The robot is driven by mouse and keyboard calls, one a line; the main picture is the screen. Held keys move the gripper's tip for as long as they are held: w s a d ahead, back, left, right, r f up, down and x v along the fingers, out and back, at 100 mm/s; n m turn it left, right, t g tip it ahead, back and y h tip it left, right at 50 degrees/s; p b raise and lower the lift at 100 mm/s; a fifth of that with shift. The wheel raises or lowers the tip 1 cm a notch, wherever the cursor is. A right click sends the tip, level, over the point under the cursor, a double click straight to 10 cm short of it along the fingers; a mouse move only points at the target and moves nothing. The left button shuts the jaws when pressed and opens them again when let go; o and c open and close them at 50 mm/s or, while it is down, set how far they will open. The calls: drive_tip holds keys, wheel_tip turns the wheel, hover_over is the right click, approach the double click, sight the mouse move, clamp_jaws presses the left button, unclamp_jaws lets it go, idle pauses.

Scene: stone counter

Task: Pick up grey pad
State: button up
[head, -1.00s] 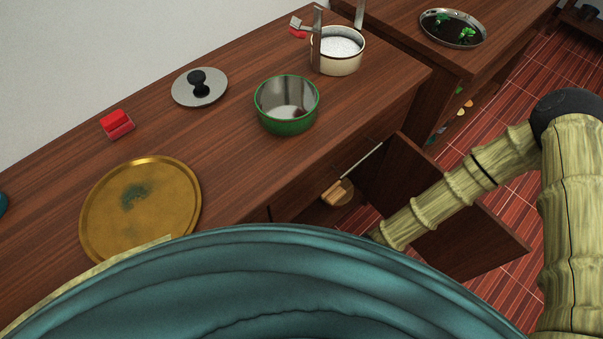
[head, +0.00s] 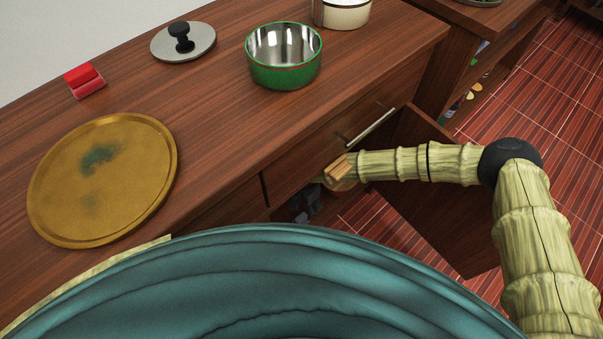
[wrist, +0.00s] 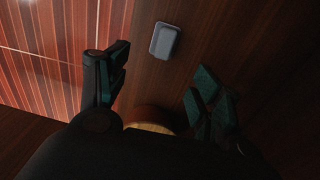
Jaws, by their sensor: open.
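The grey pad (wrist: 164,40) is a small rounded rectangle lying on a dark wooden surface in the wrist view, near the top middle. My gripper (wrist: 160,84) is open, with one dark finger at the left and one at the right. The pad lies beyond the fingertips, roughly in line with the gap between them, and nothing touches it. In the head view my gripper (head: 308,206) is partly hidden below the counter edge, at the open cabinet. The pad does not show in the head view.
The open cabinet door (head: 440,205) stands beside my arm, below a drawer handle (head: 371,127). The counter holds a golden tray (head: 60,205), a green pot (head: 285,75), a lid (head: 200,45) and a red block (head: 84,82). Red tiled floor (wrist: 45,45) lies to the left in the wrist view.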

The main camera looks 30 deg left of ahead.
sight(303, 216)
wheel_tip(303, 216, down, 6)
drive_tip(key=shift+r+b, duration=0.25)
drive_tip(key=shift+b, duration=0.35)
drive_tip(key=shift+s+a+f+b, duration=0.15)
drive_tip(key=shift+f+b, duration=0.35)
drive_tip(key=shift+f, duration=0.8)
drive_tip(key=shift+s+a+f+b, duration=0.15)
drive_tip(key=shift+f+b, duration=0.3)
drive_tip(key=shift+f, duration=0.8)
drive_tip(key=shift+w, duration=0.1)
drive_tip(key=c, duration=1.1)
drive_tip(key=shift+o, duration=0.2)
drive_tip(key=shift+r, duration=0.1)
wheel_tip(303, 216, up, 3)
drive_tip(key=shift+a+r+p, duration=0.1)
drive_tip(key=shift+r+p, duration=0.1)
drive_tip(key=shift+p, duration=0.55)
drive_tip(key=shift+s+d+r, duration=0.15)
drive_tip(key=shift+s+d, duration=0.05)
drive_tip(key=shift+d, duration=0.45)
drive_tip(key=s+d+p, duration=0.1)
drive_tip(key=s+d, duration=0.2)
drive_tip(key=d, duration=0.4)
drive_tip(key=s+d+p, duration=0.2)
drive_tip(key=s+d, duration=0.1)
drive_tip(key=d, duration=0.5)
drive_tip(key=shift+d+p, duration=0.3)
